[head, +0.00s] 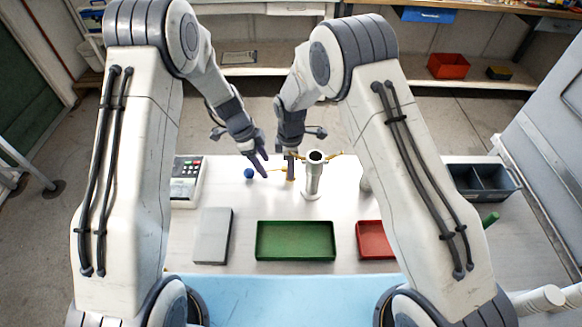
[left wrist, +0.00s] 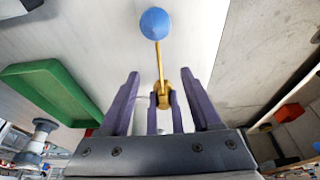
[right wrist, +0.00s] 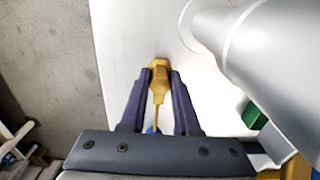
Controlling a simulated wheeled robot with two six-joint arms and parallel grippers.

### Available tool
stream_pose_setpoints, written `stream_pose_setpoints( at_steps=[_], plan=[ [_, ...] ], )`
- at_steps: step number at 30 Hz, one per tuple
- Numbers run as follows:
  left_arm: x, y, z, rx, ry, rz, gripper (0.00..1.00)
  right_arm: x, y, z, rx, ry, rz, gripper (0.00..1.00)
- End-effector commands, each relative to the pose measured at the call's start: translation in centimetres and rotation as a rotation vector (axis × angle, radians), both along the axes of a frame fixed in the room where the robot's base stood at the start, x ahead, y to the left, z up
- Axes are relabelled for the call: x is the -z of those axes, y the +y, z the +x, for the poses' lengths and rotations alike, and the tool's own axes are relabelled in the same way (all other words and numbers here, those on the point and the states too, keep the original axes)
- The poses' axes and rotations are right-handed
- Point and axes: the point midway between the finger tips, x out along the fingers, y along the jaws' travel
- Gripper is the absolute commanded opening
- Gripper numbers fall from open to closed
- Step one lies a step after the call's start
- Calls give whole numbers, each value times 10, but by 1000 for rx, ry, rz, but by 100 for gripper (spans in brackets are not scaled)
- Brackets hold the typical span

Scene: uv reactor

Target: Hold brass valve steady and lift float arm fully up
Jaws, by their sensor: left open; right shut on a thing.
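The brass valve (head: 290,174) stands on the bench; it also shows in the left wrist view (left wrist: 162,97) and the right wrist view (right wrist: 160,68). Its thin float arm (head: 272,170) runs left to a blue float ball (head: 248,174), low near the bench top. My right gripper (right wrist: 158,74) is shut on the brass valve from above. My left gripper (head: 262,166) is open and empty, close to the float arm. In the left wrist view its fingers (left wrist: 161,75) are spread, with the arm and blue ball (left wrist: 155,24) beyond them.
A metal cylinder (head: 314,178) stands just right of the valve. A green tray (head: 295,254), a red tray (head: 372,240) and a grey box (head: 213,236) lie nearer. A keypad device (head: 186,180) is at left, a dark bin (head: 482,182) at right.

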Motion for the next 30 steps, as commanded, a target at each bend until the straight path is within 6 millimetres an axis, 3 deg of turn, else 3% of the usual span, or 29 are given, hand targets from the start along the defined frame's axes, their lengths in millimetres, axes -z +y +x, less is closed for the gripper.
stream_pose_setpoints(
  at_steps=[9, 21, 26, 30],
  plan=[
    [33, 0, 0, 0, -1, 0, 65, 0, 0, 0, 0, -1, 0, 0],
    [37, 0, 0, -1, -2, 0, 65, 0, 0, 0, 0, -1, 0, 0],
    [37, 0, 0, -1, -2, 0, 4, 0, 0, 0, 0, -1, 0, 0],
    [37, 0, 0, -1, -2, 0, 0, 0, 0, 0, 0, -1, 0, 0]
  ],
)
